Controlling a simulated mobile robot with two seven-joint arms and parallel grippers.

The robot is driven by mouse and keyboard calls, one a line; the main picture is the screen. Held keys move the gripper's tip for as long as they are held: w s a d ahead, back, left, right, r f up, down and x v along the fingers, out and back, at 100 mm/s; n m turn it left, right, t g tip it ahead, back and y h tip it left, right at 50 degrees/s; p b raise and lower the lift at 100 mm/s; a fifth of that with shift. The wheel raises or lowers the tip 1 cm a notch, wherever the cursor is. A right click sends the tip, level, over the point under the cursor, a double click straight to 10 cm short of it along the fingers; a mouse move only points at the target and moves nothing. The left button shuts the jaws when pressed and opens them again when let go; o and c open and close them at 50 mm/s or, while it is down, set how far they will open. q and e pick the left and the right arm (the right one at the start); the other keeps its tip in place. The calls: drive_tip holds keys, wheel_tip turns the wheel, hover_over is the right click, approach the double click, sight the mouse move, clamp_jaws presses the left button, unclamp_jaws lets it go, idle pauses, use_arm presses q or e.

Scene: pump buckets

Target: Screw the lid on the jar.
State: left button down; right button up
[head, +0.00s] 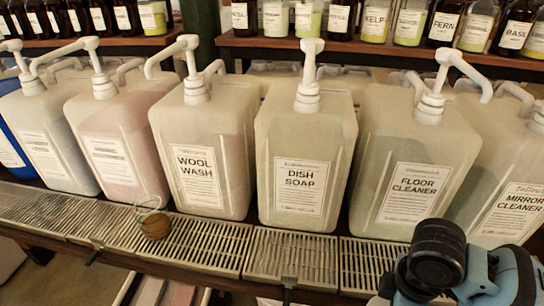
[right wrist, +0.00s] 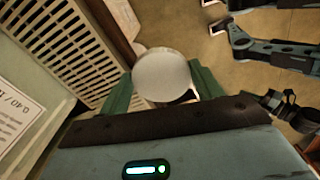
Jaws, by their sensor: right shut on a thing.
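A small see-through vessel, which looks like the jar (head: 154,222), stands on the slatted drip grate in front of the wool wash container in the head view. Its lower part is brown and round, and pale thin outlines show above it. A round, pale disc, which looks like the lid (right wrist: 161,75), sits between the green fingers of my right gripper (right wrist: 163,88) in the right wrist view. That gripper is shut on it, with the disc's flat face toward the camera. The jar cannot be made out in the right wrist view. My left gripper is not seen.
Large pump containers, including wool wash (head: 228,150), dish soap (head: 335,150) and floor cleaner (head: 410,130), stand behind the slatted grate (head: 290,257). Bottles line a shelf (head: 290,43) above. My blue-grey arm fills the head view's bottom right. The grate right of the jar is clear.

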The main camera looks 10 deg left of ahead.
drive_tip(key=s+d+r+m, duration=0.1)
drive_tip(key=d+r+m, duration=0.4)
drive_tip(key=m, duration=1.1)
drive_tip(key=shift+s+d+r, duration=0.15)
drive_tip(key=shift+s, duration=0.1)
